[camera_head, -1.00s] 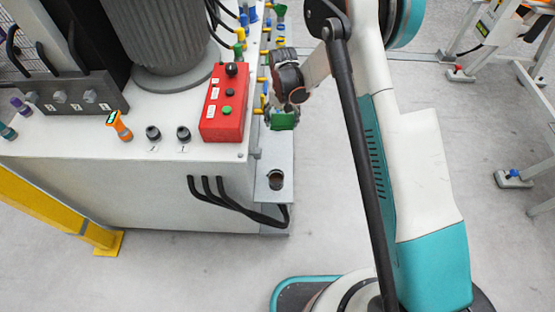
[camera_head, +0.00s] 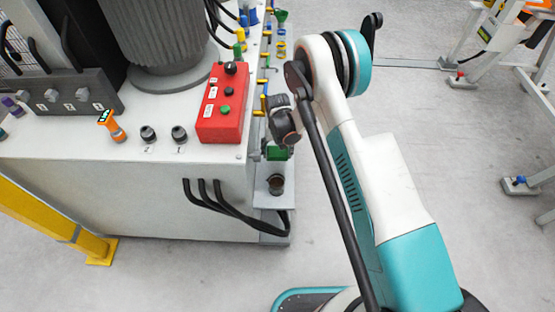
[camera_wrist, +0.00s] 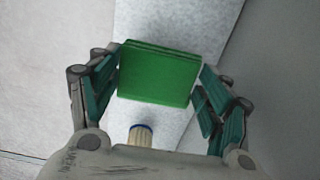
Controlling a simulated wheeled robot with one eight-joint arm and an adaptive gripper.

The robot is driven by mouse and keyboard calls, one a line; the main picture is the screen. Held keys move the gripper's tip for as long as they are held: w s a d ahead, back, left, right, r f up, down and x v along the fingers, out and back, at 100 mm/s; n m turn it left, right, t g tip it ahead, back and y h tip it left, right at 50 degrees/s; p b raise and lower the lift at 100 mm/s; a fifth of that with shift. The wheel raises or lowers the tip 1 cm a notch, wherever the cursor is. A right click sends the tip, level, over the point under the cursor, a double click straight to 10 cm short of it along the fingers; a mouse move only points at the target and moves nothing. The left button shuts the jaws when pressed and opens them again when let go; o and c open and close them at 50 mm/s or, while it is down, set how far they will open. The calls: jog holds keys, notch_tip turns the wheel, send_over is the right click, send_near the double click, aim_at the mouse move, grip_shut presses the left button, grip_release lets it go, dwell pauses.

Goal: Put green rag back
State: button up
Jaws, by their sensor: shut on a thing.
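The green rag (camera_head: 277,153) is a flat folded square, held at the tips of my gripper (camera_head: 278,147) beside the right side of the white machine cabinet. In the wrist view the rag (camera_wrist: 160,72) sits between the two fingers of my gripper (camera_wrist: 160,85), which is shut on it. A narrow grey shelf (camera_head: 266,201) juts from the cabinet below the rag. A pale surface shows under the rag in the wrist view. I cannot tell how high the rag is above it.
A dark round cup-like item (camera_head: 276,184) is on the grey shelf, close to the rag. Black cables (camera_head: 220,200) loop beside it. A red button box (camera_head: 223,105) and an orange tool (camera_head: 112,125) are on the cabinet top. Open floor lies to the right.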

aim_at(278, 157)
jog(key=shift+f+b, duration=0.75)
jog(key=shift+f, duration=1.45)
jog(key=shift+f, duration=0.1)
jog(key=o, duration=1.1)
notch_tip(278, 157, up, 12)
jog(key=p, duration=0.4)
jog(key=shift+r, duration=0.2)
